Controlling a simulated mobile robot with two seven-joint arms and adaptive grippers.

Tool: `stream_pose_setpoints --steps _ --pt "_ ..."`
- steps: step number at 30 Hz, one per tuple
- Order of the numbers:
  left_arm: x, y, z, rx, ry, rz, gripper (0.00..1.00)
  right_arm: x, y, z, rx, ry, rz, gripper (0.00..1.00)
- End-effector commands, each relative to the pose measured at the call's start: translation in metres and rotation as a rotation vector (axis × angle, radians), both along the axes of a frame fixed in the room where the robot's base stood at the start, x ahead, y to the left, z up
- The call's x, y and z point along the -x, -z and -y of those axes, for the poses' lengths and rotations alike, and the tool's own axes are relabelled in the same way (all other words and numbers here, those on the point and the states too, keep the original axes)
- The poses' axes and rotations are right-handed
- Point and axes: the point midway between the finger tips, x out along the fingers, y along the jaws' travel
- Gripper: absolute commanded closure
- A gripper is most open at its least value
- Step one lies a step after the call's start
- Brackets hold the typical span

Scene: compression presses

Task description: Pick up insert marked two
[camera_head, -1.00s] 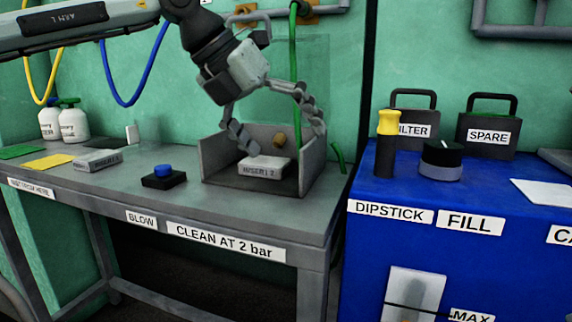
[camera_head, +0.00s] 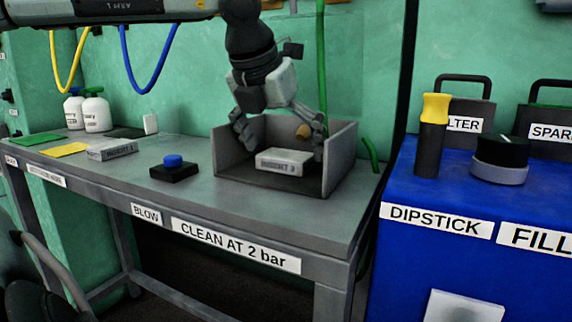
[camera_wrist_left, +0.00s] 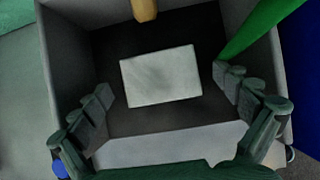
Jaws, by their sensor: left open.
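The insert (camera_head: 285,162), a light grey block, lies inside the open-front grey box on the bench. Its front label read INSERT 2 a second ago; its number is blurred now. The insert's pale top also shows in the left wrist view (camera_wrist_left: 161,77), between the fingers and apart from them. My left gripper (camera_head: 282,137) is open and empty, pointing down into the box above the insert. It shows in the left wrist view too (camera_wrist_left: 168,100), with a finger at each side. Another block, labelled INSERT 1 (camera_head: 111,149), lies at the left on the bench. My right gripper is not in view.
The grey box (camera_head: 342,160) has walls at back and sides. A tan nozzle (camera_head: 303,131) juts in at its back, beside a green hose (camera_head: 322,60). A blue button (camera_head: 173,161) sits left of the box. A blue cabinet (camera_head: 395,250) stands right.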

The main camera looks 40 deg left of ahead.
Motion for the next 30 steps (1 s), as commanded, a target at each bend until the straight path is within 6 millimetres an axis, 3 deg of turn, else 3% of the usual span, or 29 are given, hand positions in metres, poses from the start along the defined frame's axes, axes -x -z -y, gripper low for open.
stream_pose_setpoints --steps 7,23,30 --pt "-0.0008 0.0007 0.0 0.001 0.0 0.001 0.03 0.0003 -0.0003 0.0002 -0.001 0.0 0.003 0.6" --pt "-0.0011 -0.0007 0.0001 0.0 0.0 0.004 0.67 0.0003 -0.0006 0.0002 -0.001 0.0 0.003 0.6" --pt "-0.0011 -0.0015 0.0 0.0 0.0 0.004 0.67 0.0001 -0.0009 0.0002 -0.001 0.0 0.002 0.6"
